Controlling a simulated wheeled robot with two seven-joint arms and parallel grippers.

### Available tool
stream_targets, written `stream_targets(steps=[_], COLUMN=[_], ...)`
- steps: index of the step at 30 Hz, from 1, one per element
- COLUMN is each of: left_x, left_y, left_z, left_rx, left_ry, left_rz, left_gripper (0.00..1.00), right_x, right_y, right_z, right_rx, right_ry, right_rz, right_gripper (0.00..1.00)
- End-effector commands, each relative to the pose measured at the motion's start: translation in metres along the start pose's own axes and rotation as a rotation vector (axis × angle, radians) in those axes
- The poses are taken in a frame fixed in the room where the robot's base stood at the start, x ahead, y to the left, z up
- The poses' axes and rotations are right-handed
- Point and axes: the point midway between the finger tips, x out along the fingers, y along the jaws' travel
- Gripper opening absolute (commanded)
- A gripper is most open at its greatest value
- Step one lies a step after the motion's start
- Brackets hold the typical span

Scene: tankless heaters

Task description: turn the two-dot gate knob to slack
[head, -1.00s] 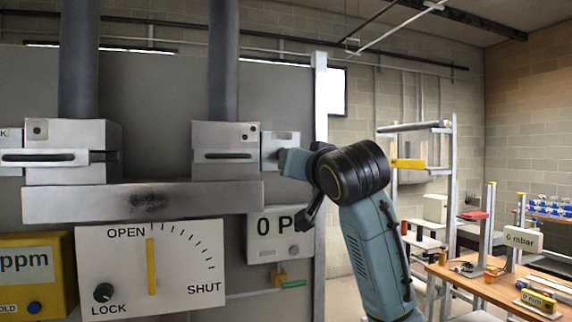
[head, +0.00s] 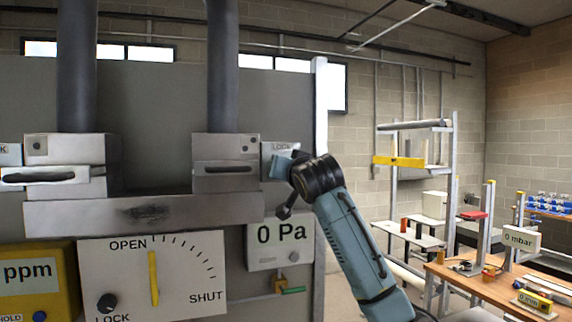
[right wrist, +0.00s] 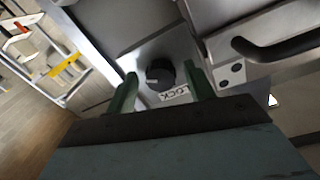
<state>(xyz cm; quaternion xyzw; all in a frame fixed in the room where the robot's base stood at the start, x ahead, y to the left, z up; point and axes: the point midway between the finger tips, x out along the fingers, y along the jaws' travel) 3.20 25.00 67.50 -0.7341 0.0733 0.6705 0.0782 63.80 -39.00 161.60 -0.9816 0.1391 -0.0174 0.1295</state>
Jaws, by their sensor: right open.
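The two-dot gate (head: 225,150) is the right grey housing under a duct, with two dots at its upper right and a slotted handle. Beside it is a small pale plate marked LOCK (head: 282,147). In the right wrist view the plate carries a round black knob (right wrist: 160,72) with a light pointer mark, close to the LOCK label (right wrist: 175,95). My right gripper (right wrist: 163,77) is open, with a green finger on each side of the knob and visible gaps. In the head view this gripper (head: 284,166) covers the knob. My left gripper is not in view.
A one-dot gate (head: 65,155) stands at left. Below are an OPEN/SHUT dial panel (head: 190,275) with its own LOCK knob, a yellow ppm meter (head: 28,280) and a 0 Pa display (head: 272,245). A workbench (head: 470,285) and rack (head: 450,180) stand at right.

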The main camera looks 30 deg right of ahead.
Motion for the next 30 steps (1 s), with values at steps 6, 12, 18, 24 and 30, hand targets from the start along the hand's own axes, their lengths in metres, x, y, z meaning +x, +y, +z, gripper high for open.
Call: stream_targets(steps=[6,12,18,24,30], left_x=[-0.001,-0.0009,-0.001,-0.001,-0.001], left_y=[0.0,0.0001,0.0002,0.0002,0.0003], left_z=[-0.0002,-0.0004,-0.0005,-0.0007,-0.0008], left_rx=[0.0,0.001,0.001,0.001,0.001], left_ry=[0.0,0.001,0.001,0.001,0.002], left_rz=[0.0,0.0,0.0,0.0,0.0], left_gripper=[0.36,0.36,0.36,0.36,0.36], right_x=[0.0031,0.0028,0.0027,0.0027,0.0026], right_y=[-0.0002,-0.0002,-0.0002,0.0,0.0005], right_z=[0.0,0.0,-0.0001,-0.0001,-0.0004], right_rx=[0.0,0.0,0.0,-0.004,-0.05], right_ry=[0.001,0.001,0.001,0.001,0.004], right_rz=[-0.001,-0.001,-0.001,0.0,0.0], right_gripper=[0.53,0.43,0.16,0.09,0.09])
